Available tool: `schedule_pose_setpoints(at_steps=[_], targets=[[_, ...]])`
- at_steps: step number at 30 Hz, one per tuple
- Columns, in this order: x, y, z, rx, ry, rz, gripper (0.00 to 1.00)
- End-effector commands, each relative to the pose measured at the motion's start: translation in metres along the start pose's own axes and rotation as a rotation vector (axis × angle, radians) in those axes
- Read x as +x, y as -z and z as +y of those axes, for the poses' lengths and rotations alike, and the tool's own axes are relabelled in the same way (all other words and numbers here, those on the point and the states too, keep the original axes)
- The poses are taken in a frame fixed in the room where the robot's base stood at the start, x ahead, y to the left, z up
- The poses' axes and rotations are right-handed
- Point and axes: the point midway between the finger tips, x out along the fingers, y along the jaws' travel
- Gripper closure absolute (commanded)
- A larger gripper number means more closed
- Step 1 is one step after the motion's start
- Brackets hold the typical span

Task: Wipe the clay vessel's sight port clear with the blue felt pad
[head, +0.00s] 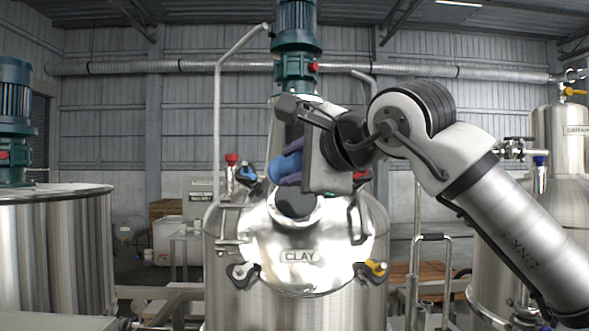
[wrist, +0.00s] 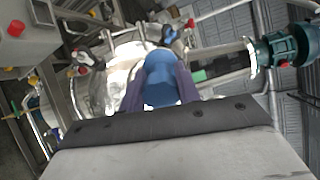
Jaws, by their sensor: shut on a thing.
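The clay vessel (head: 300,285) is the shiny steel tank in the middle of the head view, with a CLAY label on its sloping lid. Its sight port (head: 298,204) shows as a dark round face in a bright ring above that label. My gripper (head: 287,168) is just above the port, its purple fingers shut on the blue felt pad (head: 284,164). The pad also shows between the fingers in the wrist view (wrist: 161,82). I cannot tell whether the pad touches the port. In the wrist view the pad and fingers hide the port.
A green motor (head: 296,60) on its column rises behind the port, close to my gripper. A bent pipe (head: 218,130) stands at the left. Lid clamps (head: 243,273) and a yellow-knobbed clamp (head: 375,268) flank the label. Other tanks stand at left (head: 55,250) and right (head: 560,150).

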Motion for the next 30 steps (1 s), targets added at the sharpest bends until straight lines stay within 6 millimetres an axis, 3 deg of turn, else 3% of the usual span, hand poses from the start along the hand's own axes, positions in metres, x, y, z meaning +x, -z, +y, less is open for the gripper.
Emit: schedule_pose_setpoints(at_steps=[8, 18, 30], targets=[[-0.003, -0.002, -0.001, -0.001, 0.001, 0.0, 1.0], [-0.024, -0.015, -0.008, -0.001, 0.001, 0.0, 1.0], [-0.025, -0.015, -0.008, -0.001, 0.001, -0.001, 1.0]])
